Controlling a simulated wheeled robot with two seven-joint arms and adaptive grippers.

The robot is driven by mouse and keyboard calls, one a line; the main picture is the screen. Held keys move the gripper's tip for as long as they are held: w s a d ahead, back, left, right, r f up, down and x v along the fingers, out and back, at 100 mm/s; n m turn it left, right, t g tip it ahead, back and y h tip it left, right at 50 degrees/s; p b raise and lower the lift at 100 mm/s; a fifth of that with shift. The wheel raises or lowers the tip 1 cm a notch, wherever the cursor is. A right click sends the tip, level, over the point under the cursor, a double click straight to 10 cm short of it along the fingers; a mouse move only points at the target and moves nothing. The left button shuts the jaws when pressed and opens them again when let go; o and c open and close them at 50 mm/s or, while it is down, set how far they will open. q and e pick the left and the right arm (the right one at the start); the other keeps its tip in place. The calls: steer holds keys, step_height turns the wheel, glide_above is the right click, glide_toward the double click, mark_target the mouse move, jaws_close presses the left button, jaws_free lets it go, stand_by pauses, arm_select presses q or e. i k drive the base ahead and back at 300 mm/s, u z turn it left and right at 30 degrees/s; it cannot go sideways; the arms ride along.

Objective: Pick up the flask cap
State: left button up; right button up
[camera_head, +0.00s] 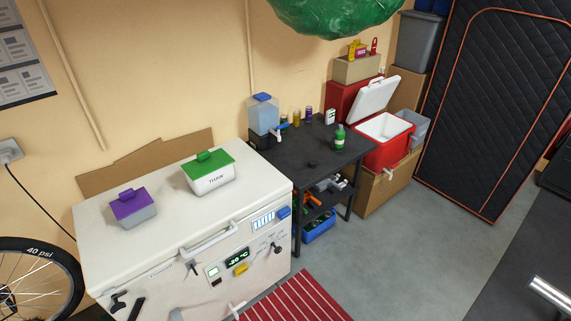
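A green flask (339,138) stands upright on the black table (290,165), near its right edge. A small dark object (312,164) lies on the tabletop in front of the flask and to its left. It may be the flask cap, but it is too small and too dark against the table to tell. Neither of my grippers is in view.
A white chest freezer (160,240) stands left of the table, with a purple-lidded box (134,208) and a green-lidded box (208,174) on top. A blue-capped water dispenser (263,115) and several small bottles stand at the table's back. An open red cooler (386,140) is to the right. Grey floor (410,240) is clear.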

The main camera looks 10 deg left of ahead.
mark_target(312, 163)
steer(key=z, duration=0.4)
steer(key=i, duration=2.05)
steer(key=u, duration=0.5)
